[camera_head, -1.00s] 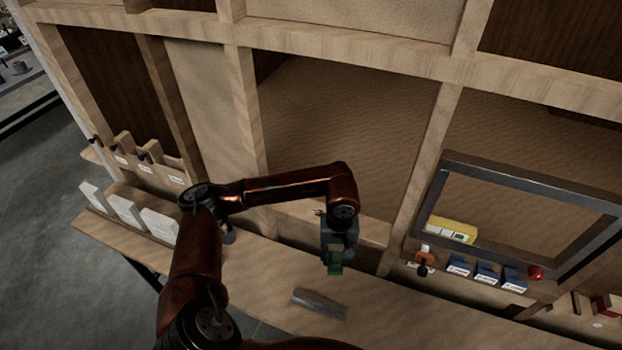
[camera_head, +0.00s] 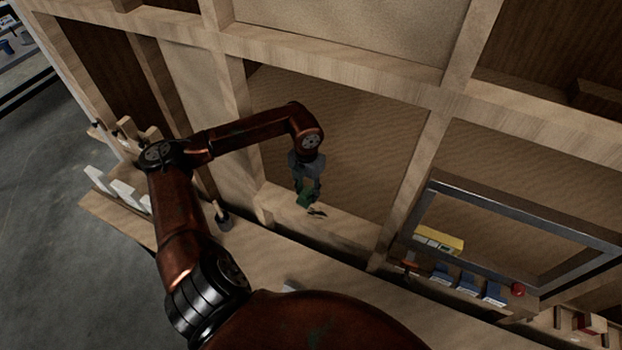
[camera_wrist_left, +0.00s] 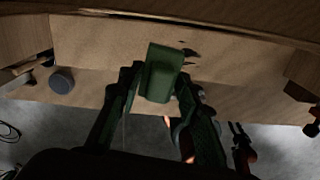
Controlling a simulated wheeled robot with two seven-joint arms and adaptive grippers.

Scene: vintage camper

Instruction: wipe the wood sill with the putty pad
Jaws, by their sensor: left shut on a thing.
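The wood sill (camera_head: 345,228) is a pale ledge along the bottom of the open wall bay, with small dark marks (camera_head: 317,212) on it. My left gripper (camera_head: 303,192) is just above the sill, beside the marks. It is shut on a pad (camera_head: 304,201), which looks green here rather than putty. In the left wrist view the pad (camera_wrist_left: 161,72) sits between my fingers, over the sill (camera_wrist_left: 105,45), with the dark marks (camera_wrist_left: 189,54) just to its right. I cannot tell whether the pad touches the sill. My right gripper is out of view.
The workbench (camera_head: 270,262) runs below the sill. White blocks (camera_head: 125,193) stand at the left end. My arm covers much of the bench front.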

